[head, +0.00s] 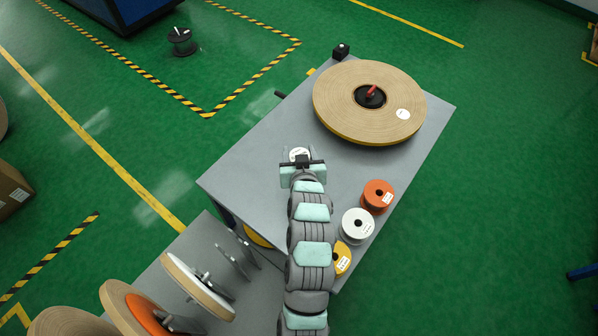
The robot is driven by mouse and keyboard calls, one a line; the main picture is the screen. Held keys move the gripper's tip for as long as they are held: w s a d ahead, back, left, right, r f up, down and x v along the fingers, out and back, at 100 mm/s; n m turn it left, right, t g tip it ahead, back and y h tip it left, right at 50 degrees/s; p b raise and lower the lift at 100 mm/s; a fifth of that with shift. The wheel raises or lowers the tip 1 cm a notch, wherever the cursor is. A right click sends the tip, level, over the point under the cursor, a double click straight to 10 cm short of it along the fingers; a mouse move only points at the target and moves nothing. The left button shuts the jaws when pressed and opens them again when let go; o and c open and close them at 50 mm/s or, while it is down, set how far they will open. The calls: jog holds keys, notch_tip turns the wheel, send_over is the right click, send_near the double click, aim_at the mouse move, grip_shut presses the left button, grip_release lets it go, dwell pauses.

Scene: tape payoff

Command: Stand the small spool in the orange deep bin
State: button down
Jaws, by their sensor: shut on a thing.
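My gripper (298,156) is over the grey table, left of the big tape reel. It is shut on a small round thing with a white top, which looks like the small spool (299,153). The fingers and wrist hide most of it, and I cannot tell whether it touches the table. Three other spools stand at the table's right front: an orange one (378,194), a white one (357,225) and a yellow one (342,258) partly behind my arm. I see no orange deep bin in this view.
A wide tan tape reel (335,106) lies on the far part of the table (250,165). A rack with upright reels (198,285) stands at the lower left. A black spool (181,42) is on the green floor. The table's left part is clear.

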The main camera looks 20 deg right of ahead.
notch_tip(320, 180, down, 9)
jog(key=shift+b, duration=0.5)
jog(key=shift+f, duration=0.15)
jog(key=c, duration=0.6)
grip_release()
jog(key=shift+o, duration=0.2)
